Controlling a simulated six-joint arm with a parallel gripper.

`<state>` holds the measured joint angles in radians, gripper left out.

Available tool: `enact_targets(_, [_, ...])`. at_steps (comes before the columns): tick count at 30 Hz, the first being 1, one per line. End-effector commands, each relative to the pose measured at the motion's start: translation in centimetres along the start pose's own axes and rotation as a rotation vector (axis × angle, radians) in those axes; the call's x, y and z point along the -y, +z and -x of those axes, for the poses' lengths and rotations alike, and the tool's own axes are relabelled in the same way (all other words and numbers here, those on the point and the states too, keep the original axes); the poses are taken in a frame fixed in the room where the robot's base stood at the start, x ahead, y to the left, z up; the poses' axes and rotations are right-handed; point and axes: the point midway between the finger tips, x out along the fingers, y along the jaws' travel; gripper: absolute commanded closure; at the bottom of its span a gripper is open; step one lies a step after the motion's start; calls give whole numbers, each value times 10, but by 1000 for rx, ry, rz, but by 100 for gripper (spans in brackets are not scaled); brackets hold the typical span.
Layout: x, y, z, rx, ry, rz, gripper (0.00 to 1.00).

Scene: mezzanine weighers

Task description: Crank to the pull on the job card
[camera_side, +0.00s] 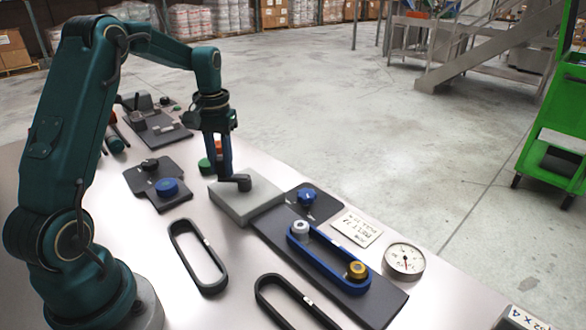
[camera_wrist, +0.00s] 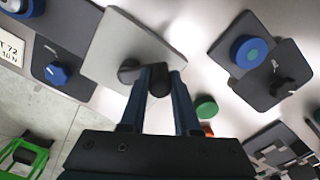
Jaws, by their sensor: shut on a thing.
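My gripper (camera_side: 228,172) points down over a pale grey block (camera_side: 241,205) and is shut on the knob of a small dark crank (camera_side: 238,183). In the wrist view, the knob sits between the blue fingers (camera_wrist: 163,76), and the crank arm (camera_wrist: 129,70) reaches left from it over the block. A blue belt (camera_side: 325,262) runs around a silver pulley (camera_side: 300,228) and a gold pulley (camera_side: 357,270) on a dark base. The job card (camera_side: 357,229) lies behind the belt; a 72 shows, the rest is unclear. A round dial (camera_side: 404,261) stands right of it; its reading is too small to tell.
Two loose black belts (camera_side: 177,241) (camera_side: 268,300) lie in front. A blue knob (camera_side: 306,197) stands on a dark plate near the belt. A blue disc (camera_side: 167,187) on another dark plate is left of the block. A green-topped piece (camera_side: 205,164) stands close behind my gripper.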

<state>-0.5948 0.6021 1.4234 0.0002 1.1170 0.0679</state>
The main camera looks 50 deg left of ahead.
Motion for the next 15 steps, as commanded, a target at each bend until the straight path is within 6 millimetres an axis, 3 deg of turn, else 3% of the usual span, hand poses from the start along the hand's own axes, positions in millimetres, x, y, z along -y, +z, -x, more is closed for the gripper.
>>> enact_targets(12, [0,-1,1,-4,0,-5,100])
enact_targets(13, [0,-1,1,-4,0,-5,58])
enact_targets(15, [0,-1,1,-4,0,-5,40])
